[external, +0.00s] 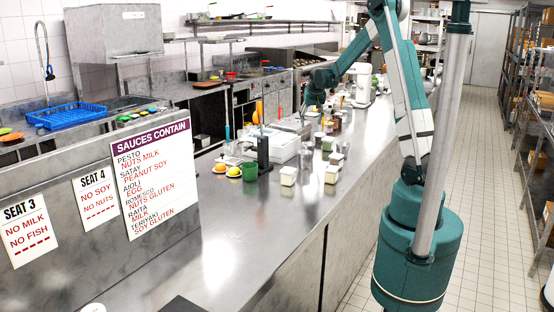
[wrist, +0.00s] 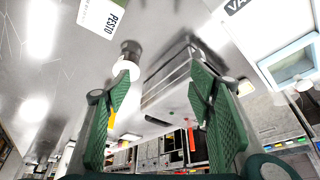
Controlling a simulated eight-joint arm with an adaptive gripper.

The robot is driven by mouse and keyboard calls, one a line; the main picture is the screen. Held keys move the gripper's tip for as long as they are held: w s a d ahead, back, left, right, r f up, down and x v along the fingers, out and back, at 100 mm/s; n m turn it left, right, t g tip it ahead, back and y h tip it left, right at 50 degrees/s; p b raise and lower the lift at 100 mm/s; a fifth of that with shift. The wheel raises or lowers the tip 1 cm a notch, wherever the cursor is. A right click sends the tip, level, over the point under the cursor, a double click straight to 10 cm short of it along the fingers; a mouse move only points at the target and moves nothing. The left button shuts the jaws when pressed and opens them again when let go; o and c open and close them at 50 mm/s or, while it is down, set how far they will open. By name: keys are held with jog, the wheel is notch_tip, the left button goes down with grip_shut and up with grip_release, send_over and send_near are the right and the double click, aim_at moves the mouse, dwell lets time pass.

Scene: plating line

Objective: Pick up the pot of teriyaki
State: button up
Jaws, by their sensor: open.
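My gripper (external: 314,104) is above the far part of the steel counter in the external view. In the wrist view, my gripper (wrist: 161,72) shows two green ridged fingers wide apart with nothing held between them. Several small pots stand on the counter below and in front of my gripper in the external view, including a pale one (external: 288,176). Their labels are too small to read there, so I cannot tell which is the teriyaki.
A green cup (external: 250,173), a dark upright stand (external: 263,152) and a white tray (external: 285,147) are mid-counter. A white machine (external: 361,88) stands farther back.

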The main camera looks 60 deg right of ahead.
jog(key=m+p, duration=0.1)
jog(key=p, duration=0.1)
send_over(320, 134)
jog(key=s+a, duration=0.1)
jog(key=a, duration=0.1)
jog(key=shift+g, duration=0.3)
notch_tip(320, 134, down, 5)
jog(key=shift+a+f, duration=0.1)
jog(key=shift+f, duration=0.05)
jog(key=shift+f, duration=0.1)
jog(key=shift+x, duration=1.2)
jog(key=shift+x, duration=2.55)
jog(key=shift+s, duration=0.1)
jog(key=c, duration=0.9)
